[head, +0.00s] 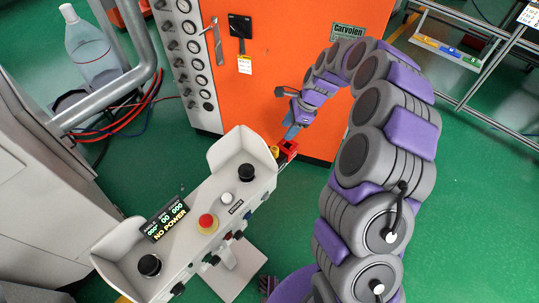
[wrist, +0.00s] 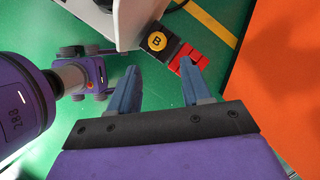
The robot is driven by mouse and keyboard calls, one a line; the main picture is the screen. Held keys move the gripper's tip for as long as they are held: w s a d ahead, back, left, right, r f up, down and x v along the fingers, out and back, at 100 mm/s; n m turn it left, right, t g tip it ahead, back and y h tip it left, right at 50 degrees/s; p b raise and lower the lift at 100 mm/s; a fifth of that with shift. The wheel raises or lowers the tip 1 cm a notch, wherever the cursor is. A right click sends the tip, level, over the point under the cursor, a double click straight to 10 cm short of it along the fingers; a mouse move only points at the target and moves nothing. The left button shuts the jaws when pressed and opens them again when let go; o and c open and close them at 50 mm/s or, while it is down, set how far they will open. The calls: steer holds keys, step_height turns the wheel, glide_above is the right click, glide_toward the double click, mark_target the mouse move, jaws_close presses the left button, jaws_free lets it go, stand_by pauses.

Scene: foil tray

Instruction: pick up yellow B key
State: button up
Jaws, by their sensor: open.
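The yellow B key (wrist: 157,41) shows in the wrist view as a round yellow face with a black B, on a dark mount at the end of the white console. In the head view it is a small yellow spot (head: 275,151) at the console's right end, beside a red part. My gripper (wrist: 159,67) is open, with nothing between its blue-grey fingers. In the wrist view the key appears just beyond the fingertips, between them and nearer the right one. In the head view my gripper (head: 291,132) is close to the key and the red part, small and partly hidden by my arm.
The red part (wrist: 190,60) lies right beside the key, near the right fingertip. The white console (head: 200,220) has knobs and a red button. An orange cabinet (head: 280,60) stands close behind. Green floor (head: 470,180) is open at the right.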

steer(key=b+x, duration=0.2)
steer(key=x, duration=0.8)
steer(key=shift+d, duration=0.1)
steer(key=shift+s+f+b, duration=0.2)
steer(key=shift+f+b, duration=0.9)
steer(key=shift+f, duration=0.75)
steer(key=shift+a, duration=0.85)
steer(key=c, duration=0.3)
steer(key=shift+d, duration=0.55)
jaws_close()
steer(key=shift+a+r, duration=0.25)
steer(key=shift+r, duration=0.1)
step_height(320, 180, up, 17)
steer(key=p, duration=0.5)
step_height(320, 180, up, 6)
steer(key=p, duration=0.4)
glide_above(276, 148)
steer(key=shift+s+a, duration=0.1)
steer(key=shift+a, duration=0.15)
steer(key=shift+a+f, duration=0.1)
steer(key=shift+f, duration=0.05)
